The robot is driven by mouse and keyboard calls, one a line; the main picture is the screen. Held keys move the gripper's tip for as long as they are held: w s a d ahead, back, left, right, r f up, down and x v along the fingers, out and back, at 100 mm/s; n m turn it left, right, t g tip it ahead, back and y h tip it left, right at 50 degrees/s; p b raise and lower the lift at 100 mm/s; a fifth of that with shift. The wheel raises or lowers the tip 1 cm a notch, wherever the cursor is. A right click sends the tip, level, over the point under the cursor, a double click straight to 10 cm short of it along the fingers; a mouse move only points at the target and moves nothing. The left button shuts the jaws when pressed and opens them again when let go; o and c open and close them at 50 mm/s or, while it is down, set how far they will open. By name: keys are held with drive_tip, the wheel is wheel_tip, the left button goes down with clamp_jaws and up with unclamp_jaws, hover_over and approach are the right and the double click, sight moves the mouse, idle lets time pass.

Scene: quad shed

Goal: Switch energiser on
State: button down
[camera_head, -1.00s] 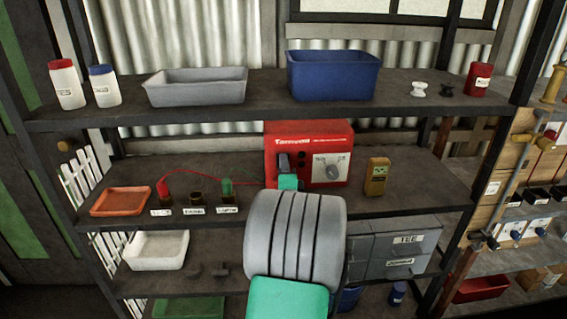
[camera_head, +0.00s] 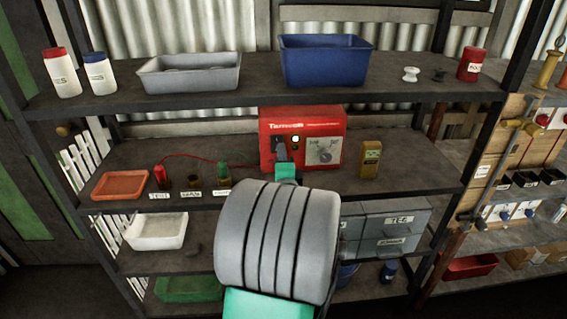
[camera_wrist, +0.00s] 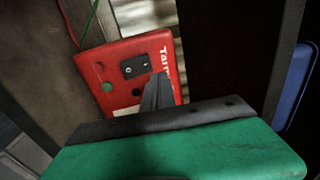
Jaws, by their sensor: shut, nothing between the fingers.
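The red energiser (camera_head: 300,125) stands on the middle shelf, with a dial panel (camera_head: 323,151) on the right of its front. A small yellow-white spot (camera_head: 296,139) shows left of the panel. In the wrist view the energiser (camera_wrist: 125,45) appears tilted, with a black switch plate (camera_wrist: 135,66) marked at both ends. My gripper (camera_head: 280,147) is shut and empty in front of the energiser's left part. Its dark fingers (camera_wrist: 158,90) overlap the front beside the switch plate in the wrist view. I cannot tell whether they touch it or which way the switch is set.
The upper shelf, with a blue tub (camera_head: 325,62) and grey tray (camera_head: 190,74), is overhead. Grey drawers (camera_head: 385,232) are below.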

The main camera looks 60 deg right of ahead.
drive_tip(key=s+a+r, duration=0.1)
drive_tip(key=s+a, duration=0.2)
drive_tip(key=a, duration=0.3)
drive_tip(key=shift+s+r+b, duration=0.2)
drive_tip(key=shift+s+b, duration=0.15)
drive_tip(key=shift+b, duration=0.05)
drive_tip(key=w+a+f+n+y+p, duration=0.1)
drive_tip(key=w+a+f+n+y, duration=0.3)
drive_tip(key=w+a+n+y, duration=0.45)
drive_tip(key=w+a+f+n+y, duration=0.3)
drive_tip(key=w+a+n, duration=0.35)
drive_tip(key=a, duration=0.55)
drive_tip(key=s+a+f+n+g+y, duration=0.2)
drive_tip(key=a+f+n+g+y, duration=0.15)
drive_tip(key=a+n, duration=0.55)
drive_tip(key=s+a+n+g+p, duration=0.1)
drive_tip(key=s+a+n+g, duration=0.3)
drive_tip(key=s+a, duration=0.5)
drive_tip(key=shift+s+a+f+n+g, duration=0.2)
drive_tip(key=shift+s+a+n+g, duration=0.1)
drive_tip(key=shift+a+g, duration=0.45)
